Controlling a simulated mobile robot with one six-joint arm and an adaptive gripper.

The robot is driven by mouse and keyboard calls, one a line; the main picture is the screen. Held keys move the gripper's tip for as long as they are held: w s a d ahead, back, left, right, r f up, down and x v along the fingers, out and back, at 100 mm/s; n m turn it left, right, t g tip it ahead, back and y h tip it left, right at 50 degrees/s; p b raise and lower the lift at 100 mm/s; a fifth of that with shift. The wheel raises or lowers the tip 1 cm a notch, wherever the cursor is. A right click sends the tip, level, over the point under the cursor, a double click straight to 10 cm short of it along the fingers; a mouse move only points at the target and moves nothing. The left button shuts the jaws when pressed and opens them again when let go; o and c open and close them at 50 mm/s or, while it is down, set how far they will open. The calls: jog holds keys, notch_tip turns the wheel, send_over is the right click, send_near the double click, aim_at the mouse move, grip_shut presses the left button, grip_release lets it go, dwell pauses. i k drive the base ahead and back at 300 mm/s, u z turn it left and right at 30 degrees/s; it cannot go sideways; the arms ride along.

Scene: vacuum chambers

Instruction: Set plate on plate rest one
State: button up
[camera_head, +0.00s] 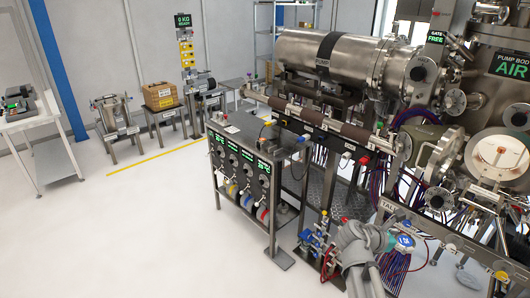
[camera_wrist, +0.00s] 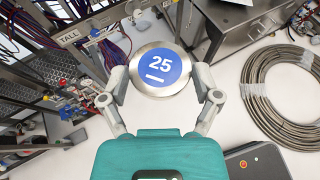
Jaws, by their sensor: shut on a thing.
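The plate (camera_wrist: 143,86) is a round steel disc with a blue face marked 25. My gripper (camera_wrist: 166,92) is shut on it, one finger at each side of its rim, in the wrist view. The plate's blue face also shows in the head view (camera_head: 404,242), at the lower right beside the frame labelled TALL. The floor lies below the plate in the wrist view, and the plate appears held clear of it. I cannot pick out plate rest one in either view.
A bench (camera_head: 255,133) with green displays stands at the middle. Steel chambers and pipes (camera_head: 335,57) fill the right. Small stands, one bearing a cardboard box (camera_head: 160,96), line the back left. A coiled hose (camera_wrist: 262,105) lies on the floor. The left floor is open.

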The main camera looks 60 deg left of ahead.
aim_at(276, 148)
jog(key=k, duration=0.2)
jog(key=u, duration=0.35)
jog(key=i, duration=0.85)
jog(key=u, duration=0.95)
jog(key=i, duration=0.65)
jog(key=u, duration=0.5)
jog(key=i, duration=1.65)
